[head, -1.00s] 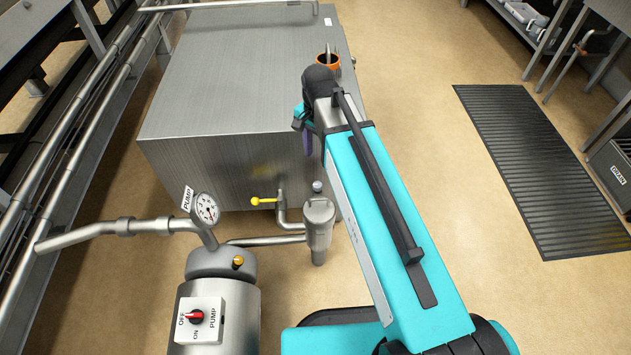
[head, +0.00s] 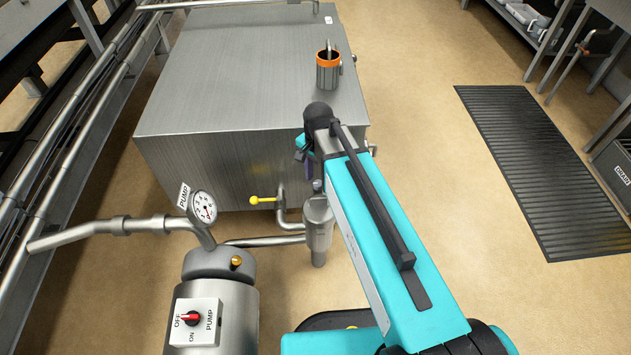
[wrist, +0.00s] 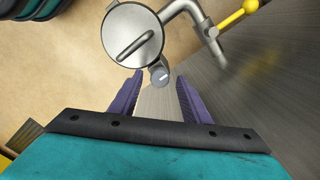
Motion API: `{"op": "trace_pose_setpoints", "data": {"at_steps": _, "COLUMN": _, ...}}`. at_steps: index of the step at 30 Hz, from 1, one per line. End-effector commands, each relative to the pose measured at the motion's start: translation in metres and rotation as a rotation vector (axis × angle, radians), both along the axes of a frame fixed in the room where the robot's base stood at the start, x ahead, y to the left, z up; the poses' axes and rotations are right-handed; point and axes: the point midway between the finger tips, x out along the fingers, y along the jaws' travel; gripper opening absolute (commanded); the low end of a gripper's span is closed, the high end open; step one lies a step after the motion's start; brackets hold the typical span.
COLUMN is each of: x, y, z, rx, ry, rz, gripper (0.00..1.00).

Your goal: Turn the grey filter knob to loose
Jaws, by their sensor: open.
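The grey filter knob (wrist: 159,76) is a small round grey cap with a white mark, beside the filter canister (wrist: 133,34) in the wrist view. It also shows in the head view (head: 317,186), on top of the canister's near side, partly close behind my arm. My gripper (wrist: 159,80) is open, with a purple finger on either side of the knob in the wrist view. Whether the fingers reach its depth cannot be told. In the head view one purple finger (head: 308,167) shows just above the knob; the rest is hidden by my arm.
A yellow-handled valve (head: 263,200) sits on the pipe left of the filter. A pump with a red switch (head: 190,318) and a gauge (head: 204,207) stands at lower left. A large steel tank (head: 235,100) fills the back, with an orange-rimmed pot (head: 327,70) on it.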

Motion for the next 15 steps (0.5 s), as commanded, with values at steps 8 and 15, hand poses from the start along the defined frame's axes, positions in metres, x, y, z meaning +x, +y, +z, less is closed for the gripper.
{"op": "trace_pose_setpoints", "data": {"at_steps": 8, "x": -0.0002, "y": -0.0002, "z": -0.0111, "rx": -0.001, "ry": 0.001, "rz": 0.0, "gripper": 0.43}}
{"op": "trace_pose_setpoints", "data": {"at_steps": 15, "x": -0.0002, "y": -0.0002, "z": -0.0109, "rx": 0.0, "ry": 0.0, "rz": 0.0, "gripper": 0.38}}
